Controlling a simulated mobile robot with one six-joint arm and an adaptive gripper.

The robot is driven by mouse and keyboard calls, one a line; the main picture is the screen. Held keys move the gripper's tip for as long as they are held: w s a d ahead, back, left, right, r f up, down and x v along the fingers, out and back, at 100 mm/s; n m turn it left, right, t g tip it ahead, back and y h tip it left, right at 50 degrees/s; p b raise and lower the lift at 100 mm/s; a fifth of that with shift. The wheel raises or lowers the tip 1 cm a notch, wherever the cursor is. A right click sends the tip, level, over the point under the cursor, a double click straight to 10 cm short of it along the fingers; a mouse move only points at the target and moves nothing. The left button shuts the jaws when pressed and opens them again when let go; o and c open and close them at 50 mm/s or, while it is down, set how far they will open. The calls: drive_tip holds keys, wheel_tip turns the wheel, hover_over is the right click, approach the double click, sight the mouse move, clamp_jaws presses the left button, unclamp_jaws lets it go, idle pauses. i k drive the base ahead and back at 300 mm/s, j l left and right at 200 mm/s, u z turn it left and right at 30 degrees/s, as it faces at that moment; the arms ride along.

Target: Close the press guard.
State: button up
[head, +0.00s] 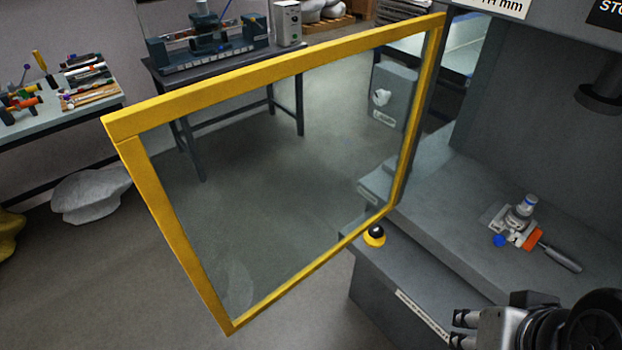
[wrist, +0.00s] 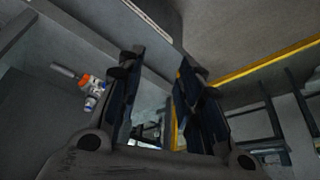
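The press guard (head: 280,72) is a clear pane in a yellow frame. It stands swung open, away from the press (head: 470,200), with its right upright beside the press's left edge and its free edge at the left. Part of its yellow frame also shows in the wrist view (wrist: 262,65). My gripper (head: 464,328) is at the lower right of the head view, in front of the press and apart from the guard. In the wrist view its two fingers (wrist: 157,75) are spread with nothing between them.
A valve-like fitting with orange and blue parts (head: 518,222) lies on the press bed; it also shows in the wrist view (wrist: 92,90). A yellow and black button (head: 375,237) sits on the front ledge below the guard. Open floor (head: 120,290) lies left of the guard.

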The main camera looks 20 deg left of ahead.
sight(123, 126)
drive_tip(key=k+j+z, duration=0.25)
drive_tip(key=j, duration=0.3)
drive_tip(key=k+j+z, duration=0.2)
drive_tip(key=j, duration=0.3)
drive_tip(key=k+j+z, duration=0.25)
drive_tip(key=j, duration=0.2)
drive_tip(key=k+j+z, duration=0.2)
drive_tip(key=k+j, duration=0.15)
drive_tip(key=j, duration=0.5)
drive_tip(key=i+j, duration=0.1)
drive_tip(key=j, duration=0.4)
drive_tip(key=k+j+u, duration=0.1)
drive_tip(key=j+u, duration=0.25)
